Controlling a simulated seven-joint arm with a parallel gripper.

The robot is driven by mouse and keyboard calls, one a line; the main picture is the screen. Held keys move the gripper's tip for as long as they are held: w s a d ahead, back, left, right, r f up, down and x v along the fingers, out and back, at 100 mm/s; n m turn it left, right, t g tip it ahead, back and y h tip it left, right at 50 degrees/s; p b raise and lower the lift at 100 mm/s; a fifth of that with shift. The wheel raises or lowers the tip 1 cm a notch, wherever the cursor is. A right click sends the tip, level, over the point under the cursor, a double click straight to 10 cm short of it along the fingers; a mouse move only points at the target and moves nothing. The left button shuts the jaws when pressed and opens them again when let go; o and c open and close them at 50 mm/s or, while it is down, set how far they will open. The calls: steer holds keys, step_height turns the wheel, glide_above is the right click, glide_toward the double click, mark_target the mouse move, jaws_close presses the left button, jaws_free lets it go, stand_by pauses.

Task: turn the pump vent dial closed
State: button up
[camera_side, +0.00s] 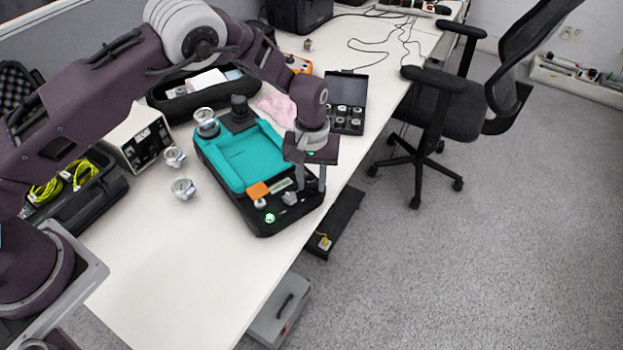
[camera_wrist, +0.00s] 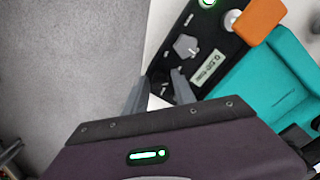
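The pump (camera_side: 262,222) is a black case with a teal tray (camera_side: 245,155) on top, and it also shows at the right of the wrist view (camera_wrist: 217,50). A grey dial with a pointed grip, likely the vent dial (camera_side: 290,198), sits on its panel near the front right corner. It also shows in the wrist view (camera_wrist: 185,47), beside a small label plate (camera_wrist: 208,67). My gripper (camera_side: 311,180) is above the panel's right edge, close to the dial. In the wrist view its two fingers (camera_wrist: 161,88) are apart and empty, with the dial beyond their tips.
An orange block (camera_side: 258,190), a white knob (camera_side: 260,203) and a green-lit button (camera_side: 270,218) share the panel. Metal parts (camera_side: 183,188) stand left of the pump. A small black case (camera_side: 347,100) lies open behind. The table front (camera_side: 210,270) is clear.

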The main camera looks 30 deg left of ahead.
mark_target(312, 184)
step_height(312, 184, up, 7)
steer(key=shift+r, duration=0.1)
stand_by(0.5)
steer(key=s+a+r+m+t, duration=0.1)
steer(key=s+a+r, duration=0.2)
steer(key=r, duration=0.5)
steer(key=s+a+r+h, duration=0.1)
steer(key=s+a+r, duration=0.1)
steer(key=s+r, duration=0.35)
steer(key=s+a+r+m+t, duration=0.1)
steer(key=a+r, duration=0.2)
steer(key=r, duration=0.6)
steer(key=s+a+r+m+t, duration=0.1)
steer(key=s+a, duration=0.2)
steer(key=s, duration=0.8)
steer(key=s+a+r+m+t+y, duration=0.1)
steer(key=s+a+r+t, duration=0.1)
steer(key=s, duration=0.9)
steer(key=shift+s+a+r+m+t, duration=0.25)
steer(key=shift+s+a+m+t, duration=0.05)
steer(key=shift+a+m, duration=0.15)
